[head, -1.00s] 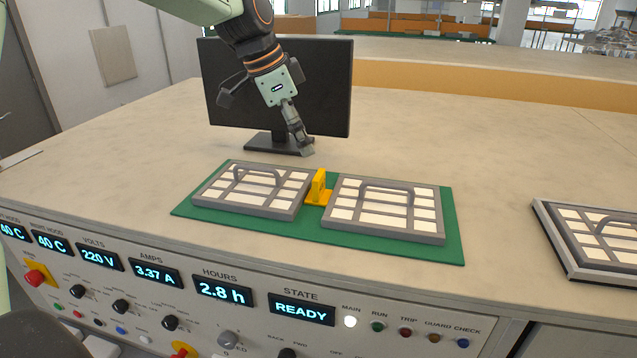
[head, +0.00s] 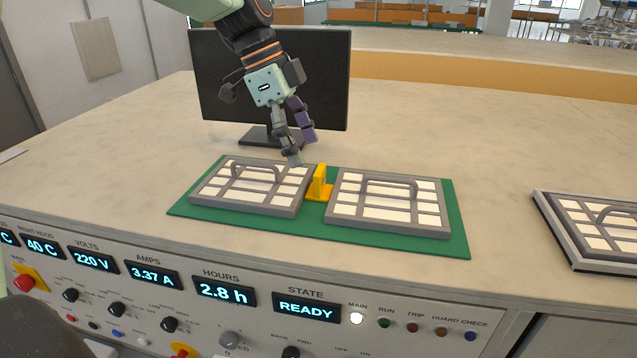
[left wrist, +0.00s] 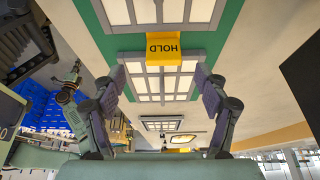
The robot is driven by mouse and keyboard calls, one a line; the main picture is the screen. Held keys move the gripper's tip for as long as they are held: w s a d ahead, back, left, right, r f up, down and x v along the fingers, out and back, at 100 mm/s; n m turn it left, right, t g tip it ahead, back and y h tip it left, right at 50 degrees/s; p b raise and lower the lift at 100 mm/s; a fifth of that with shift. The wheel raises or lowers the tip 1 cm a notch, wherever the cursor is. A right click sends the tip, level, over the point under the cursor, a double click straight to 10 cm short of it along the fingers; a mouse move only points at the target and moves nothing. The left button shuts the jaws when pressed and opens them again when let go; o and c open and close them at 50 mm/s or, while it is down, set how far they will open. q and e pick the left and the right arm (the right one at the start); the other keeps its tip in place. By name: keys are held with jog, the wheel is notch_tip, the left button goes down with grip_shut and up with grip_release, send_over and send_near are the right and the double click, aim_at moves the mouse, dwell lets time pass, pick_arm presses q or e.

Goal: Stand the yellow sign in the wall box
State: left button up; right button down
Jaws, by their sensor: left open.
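The yellow sign (head: 319,183) stands upright on the green mat (head: 447,248), between two grey-framed panels. In the left wrist view the sign (left wrist: 163,48) shows the word HOLD upside down. My left gripper (head: 302,148) is open and empty, just behind and left of the sign in the head view. In the left wrist view its fingers (left wrist: 158,78) are spread wide, with the sign ahead between their lines and apart from them. An arm that looks like my right one, with its gripper (left wrist: 75,70), shows small at the left there. I cannot make out the wall box.
The left panel (head: 218,193) and right panel (head: 335,214) have raised handles close to the sign. A monitor (head: 330,80) stands behind my left gripper. Another framed panel (head: 565,250) lies at the right. The bench between is clear. A control panel (head: 190,290) fills the front.

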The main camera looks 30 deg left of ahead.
aim_at(316, 172)
pick_arm(q)
jog(key=x, duration=0.5)
jog(key=shift+w+f+p, duration=0.15)
jog(key=shift+f+p, duration=0.15)
jog(key=shift+p, duration=0.1)
jog(key=shift+d+f, duration=0.2)
jog(key=shift+f, duration=0.2)
jog(key=shift+w+f, duration=0.1)
jog(key=shift+w, duration=0.05)
jog(key=shift+w, duration=0.1)
jog(key=shift+c, duration=1.2)
jog(key=shift+s, duration=0.25)
jog(key=c, duration=0.5)
jog(key=shift+w, duration=0.1)
jog(key=c, duration=0.6)
